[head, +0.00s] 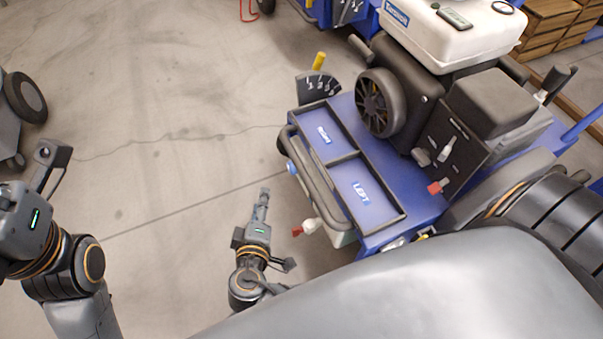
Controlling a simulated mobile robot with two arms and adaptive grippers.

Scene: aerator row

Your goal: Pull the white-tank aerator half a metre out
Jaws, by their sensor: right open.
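The white-tank aerator stands at the upper right, with its white tank (455,38) above a dark engine and a blue deck (420,200). A dark tubular handle (316,185) runs along its near left edge, beside two shallow blue trays. My right gripper (277,228) is open and empty, left of the handle and apart from it in the picture.
Another blue machine (330,12) stands at the top. A wheeled grey machine (22,100) is at the left. The concrete floor between is clear.

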